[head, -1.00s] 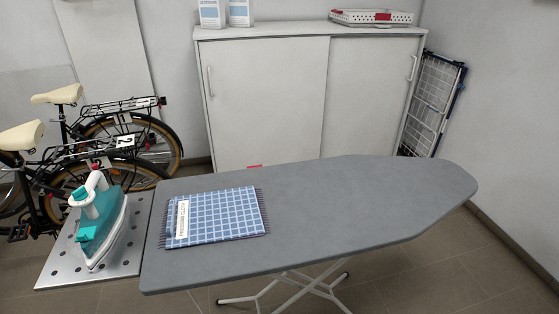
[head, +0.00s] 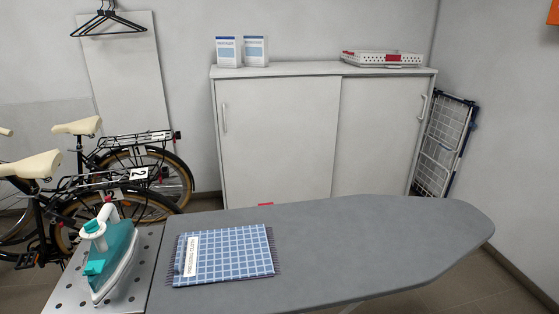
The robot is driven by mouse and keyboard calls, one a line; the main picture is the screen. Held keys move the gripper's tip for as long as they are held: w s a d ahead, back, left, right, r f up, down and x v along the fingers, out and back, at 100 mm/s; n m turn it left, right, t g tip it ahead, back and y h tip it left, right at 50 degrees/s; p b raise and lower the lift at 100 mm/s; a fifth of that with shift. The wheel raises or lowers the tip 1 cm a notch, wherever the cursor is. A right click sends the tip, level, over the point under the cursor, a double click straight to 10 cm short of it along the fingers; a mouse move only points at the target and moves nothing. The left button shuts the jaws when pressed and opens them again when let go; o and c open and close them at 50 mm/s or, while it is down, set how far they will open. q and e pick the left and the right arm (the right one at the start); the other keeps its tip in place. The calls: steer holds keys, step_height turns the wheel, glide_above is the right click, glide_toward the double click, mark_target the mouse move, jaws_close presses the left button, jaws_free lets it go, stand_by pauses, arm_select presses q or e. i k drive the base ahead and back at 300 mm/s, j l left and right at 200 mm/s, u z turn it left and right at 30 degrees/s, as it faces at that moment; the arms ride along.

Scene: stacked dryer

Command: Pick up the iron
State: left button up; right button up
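The iron (head: 115,258) is teal and white and stands on the perforated metal rest (head: 140,284) at the left end of the ironing board, in the lower left of the head view. Neither of my grippers shows in the head view.
The grey ironing board (head: 370,245) carries a folded blue checked cloth (head: 225,250) with a white label; its right part is bare. Behind stand a white cabinet (head: 280,140), bicycles (head: 110,185) at left, and a folded drying rack (head: 445,145) at right.

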mark_target(116, 241)
steer(key=u, duration=1.25)
